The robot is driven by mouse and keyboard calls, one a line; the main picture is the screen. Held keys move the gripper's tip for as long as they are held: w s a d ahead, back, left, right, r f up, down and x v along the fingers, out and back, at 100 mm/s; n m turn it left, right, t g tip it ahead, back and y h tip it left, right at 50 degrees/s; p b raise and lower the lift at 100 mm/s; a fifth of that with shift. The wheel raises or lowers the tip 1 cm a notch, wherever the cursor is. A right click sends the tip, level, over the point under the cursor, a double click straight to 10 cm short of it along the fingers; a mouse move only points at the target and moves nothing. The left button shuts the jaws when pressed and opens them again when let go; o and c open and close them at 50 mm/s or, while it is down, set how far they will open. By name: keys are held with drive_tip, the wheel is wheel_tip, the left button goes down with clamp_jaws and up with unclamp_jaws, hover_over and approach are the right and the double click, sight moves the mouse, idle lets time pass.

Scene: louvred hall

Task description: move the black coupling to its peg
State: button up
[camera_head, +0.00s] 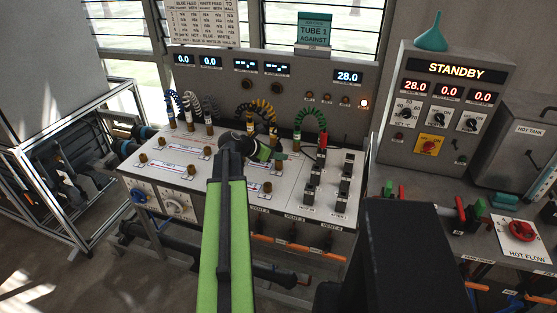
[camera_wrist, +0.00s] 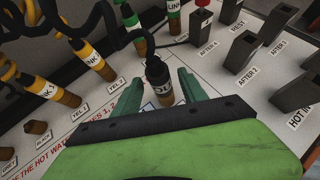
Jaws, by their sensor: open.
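The black coupling (camera_wrist: 159,80), with a black top, a partly readable white label and a brown lower end, stands between my gripper's (camera_wrist: 158,88) two teal fingers in the wrist view. The fingers are apart, one on each side of it; I cannot tell whether either touches. In the head view my gripper (camera_head: 256,150) is over the middle of the white sloped panel (camera_head: 222,190), and my arm hides much of the coupling there. A brass peg (camera_wrist: 36,127) beside a label reading BLACK (camera_wrist: 43,140) is at the lower left of the wrist view.
Yellow-banded couplings (camera_wrist: 90,58) stand left of my gripper, with dark hoses looping above. A green-banded coupling (camera_wrist: 131,20) stands behind. Black levers (camera_wrist: 240,50) rise on the right, one red-tipped. Several brass pegs (camera_head: 143,157) stand on the panel's left part.

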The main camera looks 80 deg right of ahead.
drive_tip(key=shift+s+d+f, duration=0.3)
drive_tip(key=shift+d+f, duration=0.05)
drive_tip(key=shift+d, duration=0.05)
drive_tip(key=shift+c, duration=0.3)
clamp_jaws()
drive_tip(key=shift+r, duration=0.1)
idle(1.0)
